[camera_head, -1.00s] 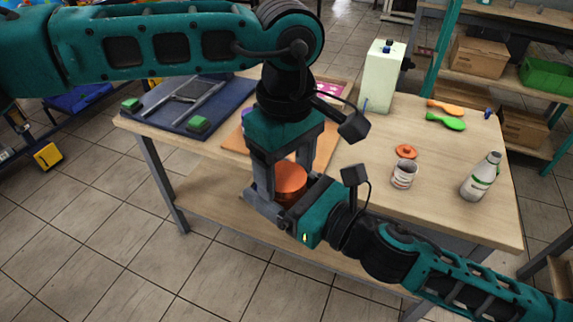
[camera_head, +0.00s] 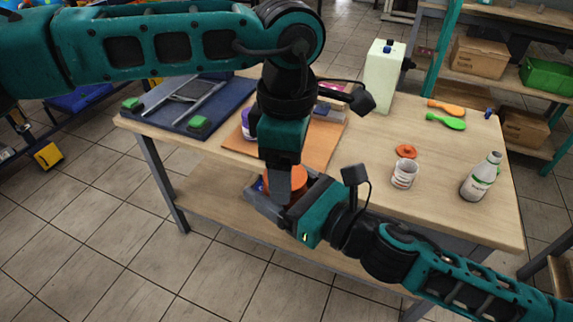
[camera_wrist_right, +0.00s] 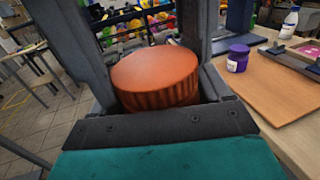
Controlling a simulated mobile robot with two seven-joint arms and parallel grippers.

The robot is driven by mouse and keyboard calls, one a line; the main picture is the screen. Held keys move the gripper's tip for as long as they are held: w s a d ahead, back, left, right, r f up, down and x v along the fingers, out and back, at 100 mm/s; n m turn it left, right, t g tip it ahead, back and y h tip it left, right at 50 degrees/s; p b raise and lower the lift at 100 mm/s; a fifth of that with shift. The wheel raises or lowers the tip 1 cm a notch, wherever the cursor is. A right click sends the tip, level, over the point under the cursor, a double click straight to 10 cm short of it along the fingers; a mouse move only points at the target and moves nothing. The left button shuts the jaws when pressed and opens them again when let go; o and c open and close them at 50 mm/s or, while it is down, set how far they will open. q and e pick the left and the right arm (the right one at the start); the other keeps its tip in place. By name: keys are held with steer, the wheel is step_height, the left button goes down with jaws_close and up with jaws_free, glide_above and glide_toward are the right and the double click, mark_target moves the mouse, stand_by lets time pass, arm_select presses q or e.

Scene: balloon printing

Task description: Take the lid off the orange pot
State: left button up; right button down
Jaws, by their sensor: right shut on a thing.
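The orange pot (camera_head: 300,186) is held past the table's front edge, mostly hidden by my grippers. My right gripper (camera_head: 268,207) is shut on it from the right. In the right wrist view the round orange lid (camera_wrist_right: 155,68), with a ridged side, sits on top. My left gripper (camera_head: 279,186) points straight down over the pot, with one grey finger in front of it. In the right wrist view its fingers stand on both sides of the lid, very close to it. Whether they press on it I cannot tell.
Open floor lies in front.

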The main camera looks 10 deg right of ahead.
arm_select(q)
steer(key=shift+w+d+r, duration=0.15)
steer(key=o, duration=1.2)
steer(key=shift+c, duration=0.2)
step_height(320, 180, up, 4)
steer(key=shift+r, duration=0.1)
steer(key=m, duration=0.1)
steer(key=r+m, duration=0.1)
steer(key=m, duration=0.2)
steer(key=shift+s+r+m, duration=0.2)
steer(key=shift+r+m, duration=0.1)
steer(key=shift+m, duration=0.1)
steer(key=shift+c, duration=0.3)
steer(key=m, duration=0.2)
steer(key=r+m, duration=0.1)
steer(key=m, duration=0.1)
steer(key=r+m, duration=0.1)
steer(key=m, duration=0.1)
steer(key=shift+a, duration=0.3)
steer(key=shift+f, duration=4)
